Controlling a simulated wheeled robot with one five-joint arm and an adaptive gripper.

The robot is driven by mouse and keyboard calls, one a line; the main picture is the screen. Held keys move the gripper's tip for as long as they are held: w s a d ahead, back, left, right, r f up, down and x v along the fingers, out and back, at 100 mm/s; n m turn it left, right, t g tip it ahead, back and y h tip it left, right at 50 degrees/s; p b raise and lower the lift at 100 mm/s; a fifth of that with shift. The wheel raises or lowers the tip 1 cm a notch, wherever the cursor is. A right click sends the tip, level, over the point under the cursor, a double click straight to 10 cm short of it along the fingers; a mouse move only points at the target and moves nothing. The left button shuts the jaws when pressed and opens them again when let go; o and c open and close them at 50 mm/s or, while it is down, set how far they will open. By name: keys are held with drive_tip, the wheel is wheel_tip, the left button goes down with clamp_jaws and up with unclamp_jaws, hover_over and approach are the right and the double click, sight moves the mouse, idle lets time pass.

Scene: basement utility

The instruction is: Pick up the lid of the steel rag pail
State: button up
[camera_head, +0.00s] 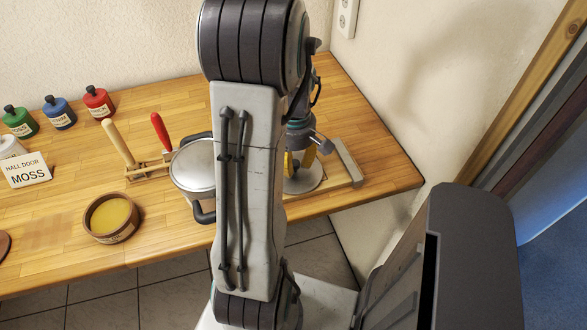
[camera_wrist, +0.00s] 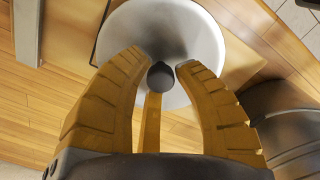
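The lid is a round grey steel disc (camera_wrist: 185,25) with a dark round knob (camera_wrist: 160,76) at its middle. In the head view the lid (camera_head: 308,183) shows on the wooden board, right of my arm and partly hidden by it. My gripper (camera_wrist: 164,64) is over the lid with its yellow fingers spread to either side of the knob. Gaps show between the fingers and the knob. The steel pail (camera_head: 197,170), with dark side handles, stands left of my arm; what I take for its side shows at the right of the wrist view (camera_wrist: 288,118).
A grey bar (camera_head: 348,162) lies at the board's right end. Left of the pail are a red-handled tool (camera_head: 160,131), a wooden-handled one (camera_head: 117,140) and a round bowl (camera_head: 111,218). Small bottles (camera_head: 59,113) and a MOSS sign (camera_head: 28,171) stand farther left. A wall is at the right.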

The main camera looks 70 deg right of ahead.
clamp_jaws()
idle(0.3)
